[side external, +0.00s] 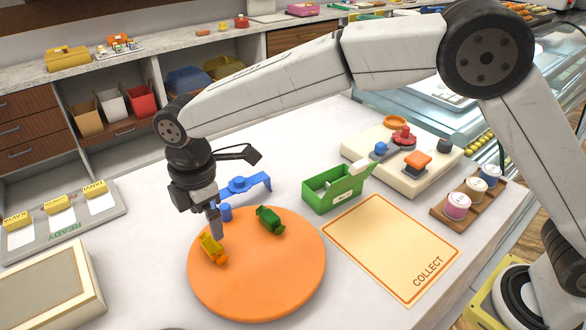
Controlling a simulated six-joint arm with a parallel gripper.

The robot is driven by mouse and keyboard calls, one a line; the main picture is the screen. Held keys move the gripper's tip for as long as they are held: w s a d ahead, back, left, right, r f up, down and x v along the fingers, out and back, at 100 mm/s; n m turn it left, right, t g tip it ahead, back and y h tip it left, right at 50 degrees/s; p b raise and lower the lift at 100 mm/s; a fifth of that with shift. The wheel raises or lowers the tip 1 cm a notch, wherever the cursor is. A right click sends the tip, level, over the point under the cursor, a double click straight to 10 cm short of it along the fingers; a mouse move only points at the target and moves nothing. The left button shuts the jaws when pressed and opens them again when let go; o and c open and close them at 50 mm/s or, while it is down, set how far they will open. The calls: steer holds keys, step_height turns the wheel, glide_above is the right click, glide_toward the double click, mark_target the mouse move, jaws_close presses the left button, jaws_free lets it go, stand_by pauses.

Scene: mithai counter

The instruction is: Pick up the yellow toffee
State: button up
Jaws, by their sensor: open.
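The yellow toffee (212,248) lies near the left edge of a round orange board (262,285). A green toffee (269,220) lies on the same board, to its right and further back. My gripper (215,228) points down right above the yellow toffee, with its fingertips at or just over the toffee's top. The fingers overlap in this view, so the gap between them is hard to see. I see no toffee lifted; the yellow one appears to rest on the board.
A blue stand (245,185) is close behind the board. A green box (334,190), a COLLECT mat (385,245) and a cream panel with coloured knobs (390,160) are to the right. A READY tray (75,222) is at left. The board's front is clear.

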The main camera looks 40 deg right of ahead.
mark_target(212, 243)
steer(key=shift+f, duration=1.3)
steer(key=shift+f, duration=0.1)
steer(key=shift+f, duration=2.45)
steer(key=c, duration=1.3)
steer(key=shift+o, duration=0.2)
steer(key=shift+r, duration=0.25)
